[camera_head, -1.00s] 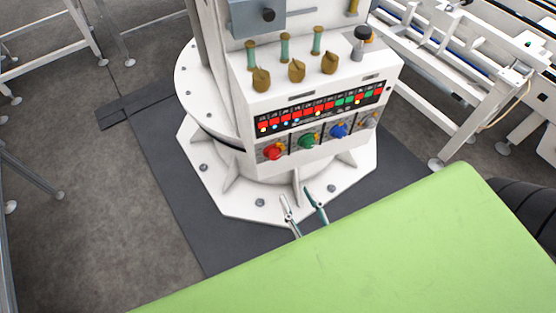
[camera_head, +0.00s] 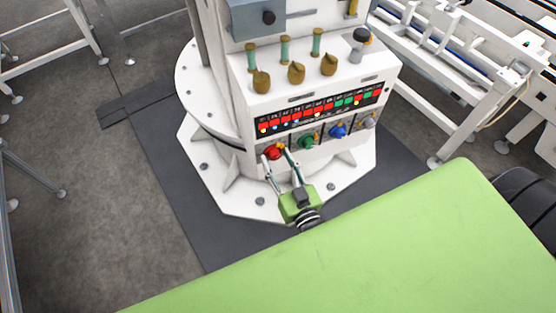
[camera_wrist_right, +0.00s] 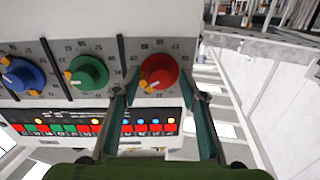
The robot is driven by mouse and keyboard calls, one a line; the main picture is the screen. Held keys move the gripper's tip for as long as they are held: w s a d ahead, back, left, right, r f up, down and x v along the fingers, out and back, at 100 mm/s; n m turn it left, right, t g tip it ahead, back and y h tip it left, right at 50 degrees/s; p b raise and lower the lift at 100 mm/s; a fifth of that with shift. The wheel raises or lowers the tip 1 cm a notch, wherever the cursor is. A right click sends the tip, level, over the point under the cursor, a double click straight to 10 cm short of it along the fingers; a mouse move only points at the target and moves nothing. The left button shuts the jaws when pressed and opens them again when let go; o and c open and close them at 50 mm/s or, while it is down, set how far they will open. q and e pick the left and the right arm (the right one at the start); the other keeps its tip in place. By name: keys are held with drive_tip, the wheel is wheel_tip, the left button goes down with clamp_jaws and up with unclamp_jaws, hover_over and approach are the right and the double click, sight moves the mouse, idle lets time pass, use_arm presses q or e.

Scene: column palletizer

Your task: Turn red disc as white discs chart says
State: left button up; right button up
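My right gripper (camera_head: 276,158) is at the red disc. Its fingers are spread on either side of the disc, open, and in the wrist view (camera_wrist_right: 159,82) they appear apart from it. My left gripper is not in view.
A green dial (camera_head: 307,140) and a blue dial (camera_head: 338,130) sit to the right, split by dark dividers. A lit indicator strip (camera_head: 318,110) runs above them, with brass knobs (camera_head: 297,72) higher up. A conveyor frame (camera_head: 470,95) stands at the right.

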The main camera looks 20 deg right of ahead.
drive_tip(key=c, duration=1.1)
drive_tip(key=shift+m, duration=0.3)
drive_tip(key=m, duration=0.2)
drive_tip(key=shift+m+p, duration=0.4)
drive_tip(key=m, duration=0.3)
drive_tip(key=shift+m, duration=0.3)
drive_tip(key=m, duration=0.5)
drive_tip(key=shift+a+m+b, duration=0.1)
drive_tip(key=shift+m+b, duration=0.2)
drive_tip(key=m+b, duration=0.1)
drive_tip(key=m, duration=0.4)
drive_tip(key=shift+h, duration=0.3)
drive_tip(key=shift+m, duration=0.4)
